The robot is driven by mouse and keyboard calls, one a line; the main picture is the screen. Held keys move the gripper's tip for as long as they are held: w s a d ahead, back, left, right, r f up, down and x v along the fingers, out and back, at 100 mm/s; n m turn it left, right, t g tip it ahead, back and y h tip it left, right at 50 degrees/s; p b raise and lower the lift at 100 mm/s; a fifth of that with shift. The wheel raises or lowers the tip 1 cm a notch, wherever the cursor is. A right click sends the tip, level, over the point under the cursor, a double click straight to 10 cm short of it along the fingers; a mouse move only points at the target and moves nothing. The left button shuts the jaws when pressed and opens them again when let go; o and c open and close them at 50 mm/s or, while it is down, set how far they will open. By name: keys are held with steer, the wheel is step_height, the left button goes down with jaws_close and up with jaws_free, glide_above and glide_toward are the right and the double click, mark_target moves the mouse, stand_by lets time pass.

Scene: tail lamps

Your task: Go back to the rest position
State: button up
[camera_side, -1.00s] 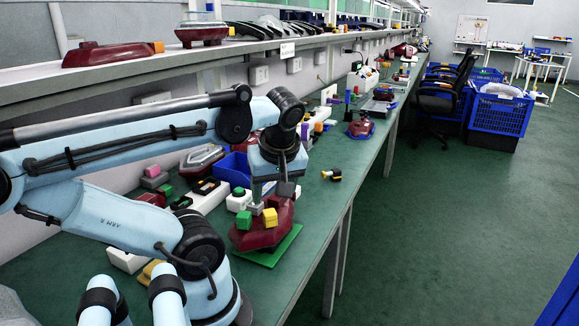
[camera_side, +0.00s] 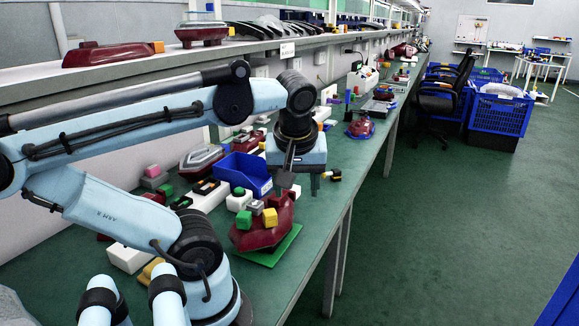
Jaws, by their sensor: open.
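My gripper (camera_side: 287,178) hangs from my light blue arm above the green workbench (camera_side: 345,172). It is open and empty, with its fingers pointing down. Below it and slightly left, a dark red tail lamp (camera_side: 262,235) rests on a bright green plate (camera_side: 285,246). A green block (camera_side: 244,220), a yellow block (camera_side: 270,217) and a grey block (camera_side: 255,207) sit on the lamp. The gripper appears apart from the lamp and the blocks.
A blue bin (camera_side: 243,172) stands behind the lamp, left of my gripper. A white block with a green top (camera_side: 239,200) is beside the lamp. A black and yellow part (camera_side: 332,175) lies to the right. A shelf (camera_side: 130,72) runs above the bench.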

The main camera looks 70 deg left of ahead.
steer(key=w+d+f+m+t+h, duration=0.3)
steer(key=w+d+f+m+t, duration=0.2)
steer(key=w+d+m, duration=0.4)
steer(key=shift+w+f+m+h, duration=0.3)
steer(key=shift+m+h, duration=0.1)
steer(key=shift+m, duration=2.2)
